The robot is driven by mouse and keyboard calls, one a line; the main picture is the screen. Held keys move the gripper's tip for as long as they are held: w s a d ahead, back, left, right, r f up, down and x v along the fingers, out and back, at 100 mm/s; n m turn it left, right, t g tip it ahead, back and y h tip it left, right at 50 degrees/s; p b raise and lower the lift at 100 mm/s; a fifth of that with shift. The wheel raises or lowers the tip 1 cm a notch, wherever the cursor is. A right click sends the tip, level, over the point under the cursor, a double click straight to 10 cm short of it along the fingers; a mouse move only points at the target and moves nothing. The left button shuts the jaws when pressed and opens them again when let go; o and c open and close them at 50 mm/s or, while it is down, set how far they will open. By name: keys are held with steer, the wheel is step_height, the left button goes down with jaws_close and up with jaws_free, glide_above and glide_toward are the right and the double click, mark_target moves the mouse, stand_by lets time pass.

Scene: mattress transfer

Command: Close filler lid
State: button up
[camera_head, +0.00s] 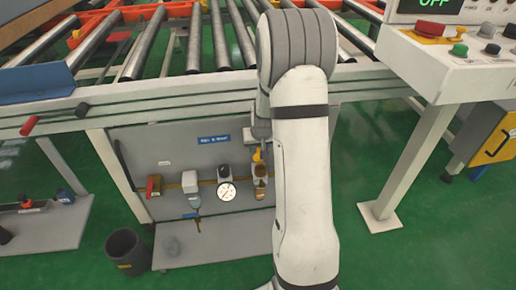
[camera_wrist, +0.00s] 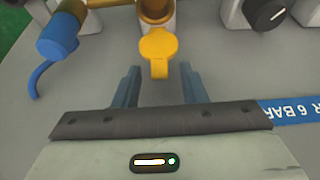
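The yellow filler lid (camera_wrist: 158,45) hangs open beside the round filler opening (camera_wrist: 155,9) in the wrist view, with a small tab pointing towards my gripper. In the head view the lid (camera_head: 257,155) shows as a small yellow piece above the amber filler bowl (camera_head: 260,188), beside my arm. In the head view my arm hides most of the gripper.
A grey panel holds a pressure gauge (camera_head: 227,191), a red-handled valve (camera_head: 153,186) and a black knob (camera_wrist: 265,15). A blue-handled valve (camera_wrist: 58,35) sits left in the wrist view. Conveyor rollers (camera_head: 144,45) run above. A control box (camera_head: 455,55) stands at right.

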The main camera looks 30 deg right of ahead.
jaws_close()
stand_by(0.3)
steer(key=shift+a, duration=0.1)
